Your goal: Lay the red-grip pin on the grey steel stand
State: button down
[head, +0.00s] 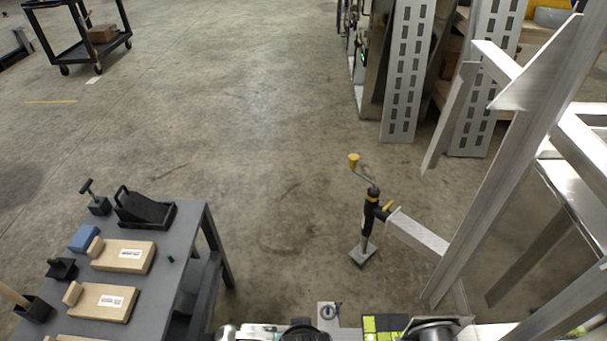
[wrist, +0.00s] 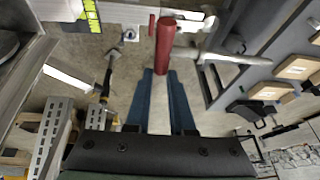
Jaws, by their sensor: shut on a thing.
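The grey steel stand (head: 185,250) is a dark grey table at the lower left of the head view, with a lower shelf. It also shows at the right of the wrist view (wrist: 243,75). My gripper (wrist: 162,74) has two blue fingers shut on the red-grip pin (wrist: 165,40). The red grip sticks out past the fingertips. A pale metal rod runs right from beside it, but I cannot tell whether it is part of the pin. The pin appears off to one side of the stand, apart from it. My gripper is not clearly visible in the head view.
A trailer jack (head: 369,215) and aluminium frame (head: 500,170) stand right. A black cart (head: 80,40) is far left. Floor between is clear.

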aim_at(137, 287)
jog(key=i+j+u, duration=0.7)
jog(key=i, duration=0.4)
